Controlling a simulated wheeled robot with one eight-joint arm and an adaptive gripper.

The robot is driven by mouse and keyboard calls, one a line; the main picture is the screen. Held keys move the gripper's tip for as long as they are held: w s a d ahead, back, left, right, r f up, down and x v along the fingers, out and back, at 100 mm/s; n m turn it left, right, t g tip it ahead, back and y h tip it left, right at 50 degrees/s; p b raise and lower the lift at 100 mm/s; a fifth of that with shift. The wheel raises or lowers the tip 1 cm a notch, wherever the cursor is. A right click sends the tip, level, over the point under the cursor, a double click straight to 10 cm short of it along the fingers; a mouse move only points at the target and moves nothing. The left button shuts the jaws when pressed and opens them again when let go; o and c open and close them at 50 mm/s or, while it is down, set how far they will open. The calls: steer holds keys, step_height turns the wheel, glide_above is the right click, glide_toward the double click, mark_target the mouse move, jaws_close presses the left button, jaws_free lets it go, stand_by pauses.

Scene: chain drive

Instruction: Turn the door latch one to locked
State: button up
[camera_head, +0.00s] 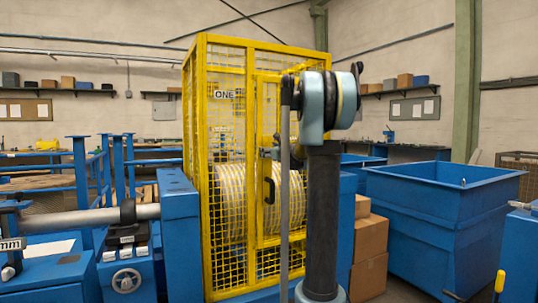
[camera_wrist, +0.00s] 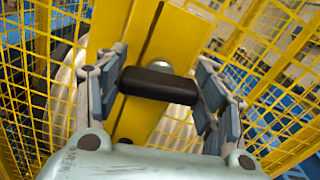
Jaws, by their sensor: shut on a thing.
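The yellow mesh guard door (camera_head: 252,215) carries the sign ONE (camera_head: 224,94) on its cage. In the wrist view, the latch is a short black bar (camera_wrist: 158,84) on a round silver pivot, mounted on the yellow door post (camera_wrist: 140,116). It lies across the picture, roughly level. My gripper (camera_wrist: 163,88) is shut on the two ends of the bar, one finger on each side. In the head view, the gripper (camera_head: 268,153) shows small at the door's height above the black door handle (camera_head: 269,190); my arm hides much of the latch area.
A ribbed pale drum (camera_head: 231,205) sits behind the mesh. Blue bins (camera_head: 440,215) and cardboard boxes (camera_head: 370,240) stand to the right. A blue machine frame with a grey shaft (camera_head: 80,220) is at the left. Mesh surrounds the gripper on both sides.

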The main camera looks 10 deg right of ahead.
steer(key=n, duration=0.4)
steer(key=shift+a, duration=0.1)
steer(key=n, duration=0.4)
steer(key=shift+f, duration=0.1)
steer(key=n, duration=0.4)
steer(key=shift+s+a+f+n, duration=0.1)
steer(key=shift+n, duration=0.2)
steer(key=shift+s+n, duration=0.1)
steer(key=shift+n, duration=1.5)
steer(key=shift+f, duration=0.1)
steer(key=o, duration=1.1)
steer(key=shift+a, duration=0.1)
steer(key=shift+c, duration=0.2)
